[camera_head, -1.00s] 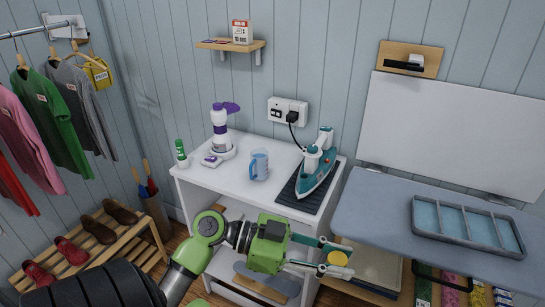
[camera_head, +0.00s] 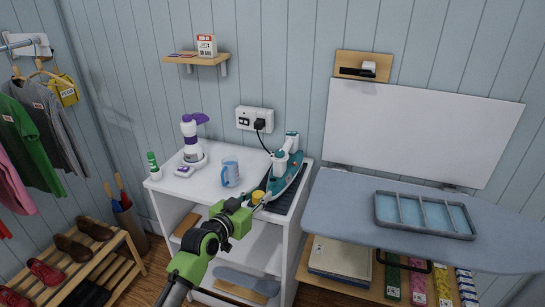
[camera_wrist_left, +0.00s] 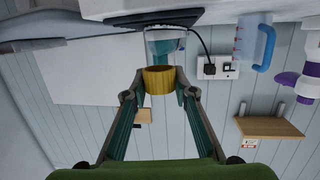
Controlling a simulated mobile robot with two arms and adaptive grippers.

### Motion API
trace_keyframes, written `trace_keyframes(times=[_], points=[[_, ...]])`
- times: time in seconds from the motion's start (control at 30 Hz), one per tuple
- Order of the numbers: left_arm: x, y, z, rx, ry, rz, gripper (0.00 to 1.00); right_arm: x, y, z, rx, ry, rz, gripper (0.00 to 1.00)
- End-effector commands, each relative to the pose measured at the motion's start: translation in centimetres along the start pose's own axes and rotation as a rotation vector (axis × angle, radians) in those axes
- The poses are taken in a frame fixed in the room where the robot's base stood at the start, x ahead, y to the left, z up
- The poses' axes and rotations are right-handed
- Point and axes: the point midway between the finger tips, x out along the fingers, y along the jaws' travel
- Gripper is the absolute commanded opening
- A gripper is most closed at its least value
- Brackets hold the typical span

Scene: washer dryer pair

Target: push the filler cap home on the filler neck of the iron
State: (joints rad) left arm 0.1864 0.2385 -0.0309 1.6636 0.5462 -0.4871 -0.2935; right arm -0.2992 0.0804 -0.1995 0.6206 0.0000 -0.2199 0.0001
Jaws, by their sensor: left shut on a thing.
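The teal and white iron (camera_head: 290,172) rests on a dark pad on the white cabinet. My left gripper (camera_head: 262,199) is in front of the iron, shut on the yellow filler cap (camera_head: 257,196). In the left wrist view, which looks upside down, the cap (camera_wrist_left: 158,80) sits between the two fingertips. The iron's clear and teal end (camera_wrist_left: 165,42) shows directly beyond the cap. The filler neck cannot be made out clearly; whether the cap touches it I cannot tell. My right gripper is not in view.
A blue measuring jug (camera_head: 230,173) stands left of the iron, with a white and purple appliance (camera_head: 192,145) farther left. The iron's cord runs to the wall socket (camera_head: 254,119). The ironing board (camera_head: 340,215) with a compartment tray (camera_head: 425,234) is at the right.

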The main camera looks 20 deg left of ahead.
Motion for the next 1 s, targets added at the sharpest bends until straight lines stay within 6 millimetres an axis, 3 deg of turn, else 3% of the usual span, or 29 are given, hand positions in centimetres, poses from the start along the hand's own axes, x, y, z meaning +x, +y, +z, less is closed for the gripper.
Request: trace_keyframes(times=[0.23,0.43,1.0], points=[[5.1,-0.6,-5.3,-0.020,0.005,-0.112,0.17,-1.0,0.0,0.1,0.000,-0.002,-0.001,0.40],[7.4,-0.3,-8.5,-0.028,0.001,-0.151,0.17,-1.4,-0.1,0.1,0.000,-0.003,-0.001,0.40],[7.8,-0.1,-9.2,-0.032,0.000,-0.157,0.17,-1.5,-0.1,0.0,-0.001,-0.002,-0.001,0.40]])
